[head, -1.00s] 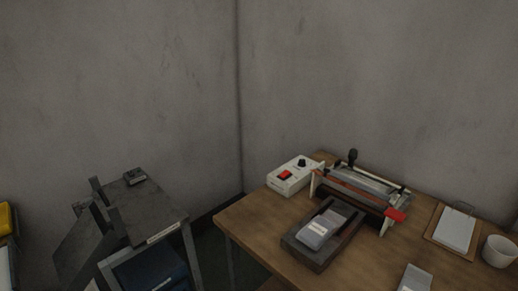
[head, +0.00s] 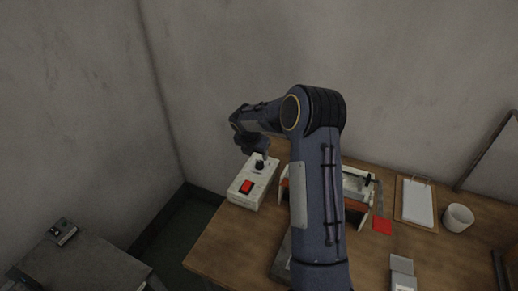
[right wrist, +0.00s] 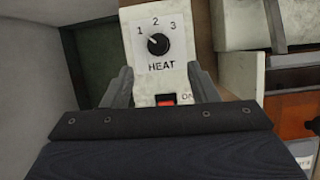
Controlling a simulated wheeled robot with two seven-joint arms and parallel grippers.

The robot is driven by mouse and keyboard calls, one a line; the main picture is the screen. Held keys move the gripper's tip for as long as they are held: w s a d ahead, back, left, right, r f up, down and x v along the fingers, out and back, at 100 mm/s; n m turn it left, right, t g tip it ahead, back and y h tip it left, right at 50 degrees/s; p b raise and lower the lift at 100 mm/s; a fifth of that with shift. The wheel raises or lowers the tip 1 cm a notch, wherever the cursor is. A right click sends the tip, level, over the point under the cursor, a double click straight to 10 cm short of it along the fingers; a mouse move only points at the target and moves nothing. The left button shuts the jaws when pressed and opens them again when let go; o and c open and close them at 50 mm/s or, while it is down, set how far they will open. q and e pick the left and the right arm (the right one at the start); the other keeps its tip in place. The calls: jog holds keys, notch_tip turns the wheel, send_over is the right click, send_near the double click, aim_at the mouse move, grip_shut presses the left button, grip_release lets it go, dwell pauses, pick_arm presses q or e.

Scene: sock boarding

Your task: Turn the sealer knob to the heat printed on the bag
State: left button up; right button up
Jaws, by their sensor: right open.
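The sealer's control box (head: 252,186) is white with a red switch and stands at the table's left back edge. Its black knob (right wrist: 158,44) shows in the right wrist view on a dial marked 1, 2, 3 and HEAT; its pale mark seems to point up-left, toward 1. My right gripper (right wrist: 161,82) is open and empty, its fingers apart on either side of the box, below the knob in the picture. In the head view it hangs just over the knob (head: 260,165). My arm hides the bag tray's middle; no printed heat is readable. My left gripper is out of view.
The sealer (head: 358,186) stands right of the box, partly behind my arm. A pale packet (head: 402,266), a clipboard (head: 417,203) and a white cup (head: 458,217) are to the right. A grey stand (head: 75,262) is at lower left, with a floor gap between.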

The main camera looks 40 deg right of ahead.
aim_at(259, 163)
jog(key=shift+n, duration=0.3)
jog(key=b+x, duration=0.4)
jog(key=x, duration=0.4)
jog(key=shift+w+d+f+b, duration=0.2)
jog(key=shift+w+d+b, duration=0.05)
jog(key=shift+b, duration=0.05)
jog(key=c, duration=1)
